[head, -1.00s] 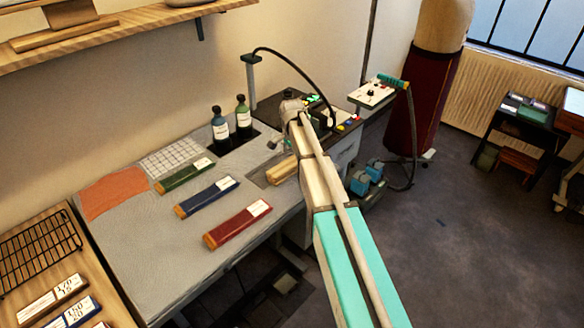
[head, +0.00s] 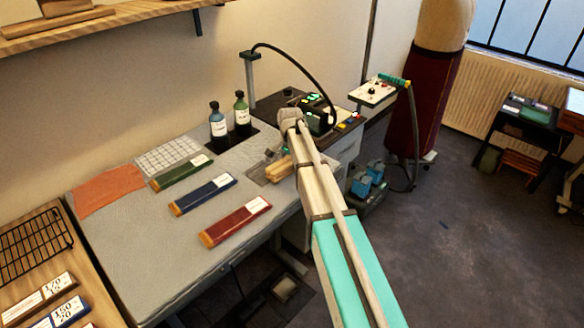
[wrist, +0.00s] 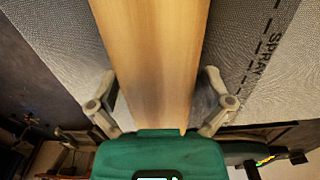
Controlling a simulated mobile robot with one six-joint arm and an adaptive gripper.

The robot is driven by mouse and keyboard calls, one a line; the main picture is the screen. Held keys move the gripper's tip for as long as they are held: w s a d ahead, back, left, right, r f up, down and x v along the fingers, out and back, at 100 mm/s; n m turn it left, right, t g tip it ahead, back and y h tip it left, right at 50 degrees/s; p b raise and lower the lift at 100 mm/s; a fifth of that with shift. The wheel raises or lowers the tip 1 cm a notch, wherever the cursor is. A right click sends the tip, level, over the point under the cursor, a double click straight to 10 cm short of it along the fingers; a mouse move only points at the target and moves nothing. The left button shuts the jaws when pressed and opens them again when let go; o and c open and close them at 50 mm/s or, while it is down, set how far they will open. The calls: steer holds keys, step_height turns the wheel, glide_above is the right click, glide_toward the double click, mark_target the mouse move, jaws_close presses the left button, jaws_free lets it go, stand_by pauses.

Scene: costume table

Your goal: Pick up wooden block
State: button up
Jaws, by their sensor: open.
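The light-brown wooden block (head: 277,171) lies at the right end of the grey worktable (head: 150,254), partly hidden by my arm in the head view. In the wrist view the wooden block (wrist: 158,55) runs from the top edge down the middle. My gripper (wrist: 161,88) is open, with one finger on each side of the block. Narrow gaps show between fingers and block, and no grip is visible. In the head view my gripper (head: 271,154) is small, close to the block's far end.
Red (head: 236,222), blue (head: 204,194) and green (head: 182,174) labelled bars lie to the left of the block. Two dark bottles (head: 219,128) stand behind it. A black machine (head: 314,117) with a curved hose is just beyond my wrist. A cloth (head: 108,190) lies at the table's left.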

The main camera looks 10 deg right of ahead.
steer(key=shift+f, duration=0.1)
steer(key=shift+c, duration=0.3)
steer(key=c, duration=1.1)
step_height(320, 180, up, 3)
steer(key=p, duration=0.2)
steer(key=shift+f+p, duration=0.15)
steer(key=shift+p, duration=0.25)
steer(key=shift+s+d+r+p, duration=0.1)
steer(key=shift+s+r+p, duration=1.6)
steer(key=shift+s, duration=0.65)
steer(key=shift+s+a+r+p, duration=0.1)
steer(key=shift+s+r+p, duration=1.65)
steer(key=shift+s, duration=0.55)
steer(key=shift+s+d+r+p, duration=0.1)
steer(key=shift+s+r+p, duration=1.6)
steer(key=shift+s, duration=0.65)
steer(key=shift+s, duration=0.1)
